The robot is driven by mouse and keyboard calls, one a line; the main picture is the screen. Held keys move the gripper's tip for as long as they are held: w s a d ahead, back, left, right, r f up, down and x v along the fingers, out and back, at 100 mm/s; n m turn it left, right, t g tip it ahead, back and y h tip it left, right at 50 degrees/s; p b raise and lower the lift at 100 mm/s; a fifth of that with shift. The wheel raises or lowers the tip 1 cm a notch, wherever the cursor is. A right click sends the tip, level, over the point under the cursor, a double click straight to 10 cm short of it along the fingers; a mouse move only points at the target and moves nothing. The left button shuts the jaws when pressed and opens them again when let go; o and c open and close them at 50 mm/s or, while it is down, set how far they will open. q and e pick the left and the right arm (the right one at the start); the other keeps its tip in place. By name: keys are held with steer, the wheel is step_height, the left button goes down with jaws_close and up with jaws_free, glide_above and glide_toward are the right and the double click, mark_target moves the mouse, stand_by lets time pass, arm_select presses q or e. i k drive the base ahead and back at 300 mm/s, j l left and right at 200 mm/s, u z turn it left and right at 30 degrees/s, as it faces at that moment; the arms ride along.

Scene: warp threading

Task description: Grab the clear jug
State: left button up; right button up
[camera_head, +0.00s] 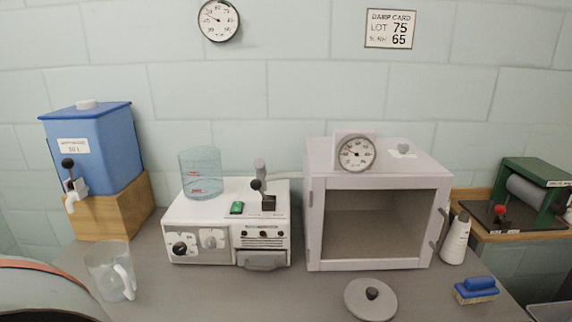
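A clear jug (107,265) with a pale handle on its right side stands upright on the grey counter at the lower left. It looks empty and stands in front of the blue water tank's wooden block. Neither of my grippers shows in this view, so I cannot see whether they are open or shut. Nothing is seen touching the jug.
A blue tank (108,150) with a tap sits on a wooden block (125,208). A white machine (200,225) carries a clear cylinder (201,172).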

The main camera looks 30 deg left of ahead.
mark_target(116, 281)
steer(key=u, duration=1.65)
steer(key=z, duration=0.4)
steer(key=j+z, duration=0.1)
steer(key=z, duration=0.65)
steer(key=j+z, duration=0.1)
steer(key=z, duration=0.3)
steer(key=k+j, duration=0.95)
steer(key=j, duration=0.1)
